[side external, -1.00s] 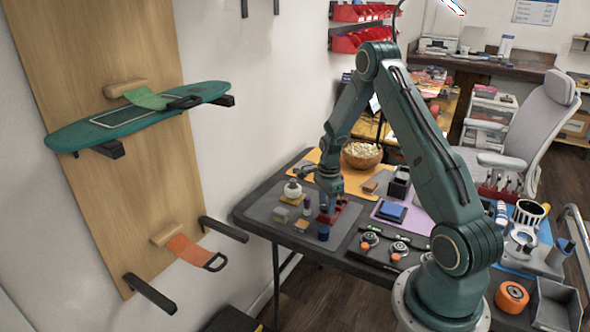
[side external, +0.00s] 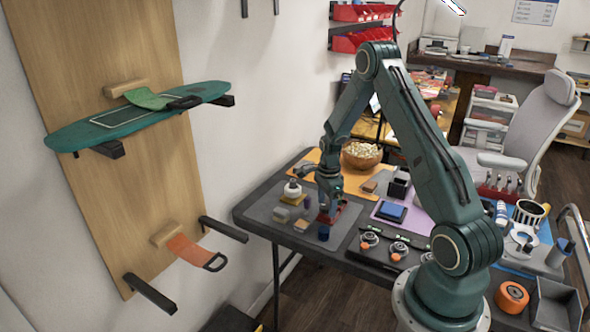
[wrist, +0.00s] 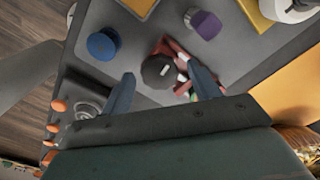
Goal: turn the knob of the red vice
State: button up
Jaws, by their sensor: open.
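The red vice (wrist: 178,52) lies on the grey mat, partly hidden behind its dark round knob (wrist: 159,71) in the wrist view. The knob has a small white mark on top. My gripper (wrist: 162,84) is open, with one finger on each side of the knob and a gap visible on both sides. In the side external view, my gripper (side external: 330,208) points down just over the red vice (side external: 342,207). There the knob is hidden by the gripper, and I cannot tell whether the fingers touch it.
A blue round piece (wrist: 103,44) and a purple piece (wrist: 205,25) stand close by on the grey mat (wrist: 150,30).

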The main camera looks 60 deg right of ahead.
aim_at(326, 206)
jog(key=shift+r, duration=0.1)
notch_tip(326, 206, up, 14)
dwell(0.7)
jog(key=s+a+r+n+t+h, duration=0.1)
jog(key=s+a+r+n, duration=0.1)
jog(key=a+r+n, duration=0.5)
jog(key=s+a+r+n+t, duration=0.1)
jog(key=s+a+r+n, duration=0.1)
jog(key=a+r+n, duration=0.5)
jog(key=s+a+r+n+t+y, duration=0.1)
jog(key=s+a+r+n+t, duration=0.2)
jog(key=s+a+n, duration=0.8)
jog(key=s+a+r, duration=0.1)
jog(key=s+a, duration=0.2)
jog(key=a, duration=0.1)
jog(key=shift+s+a+n+t, duration=0.15)
jog(key=shift+s+n+t, duration=0.15)
jog(key=shift+s, duration=0.05)
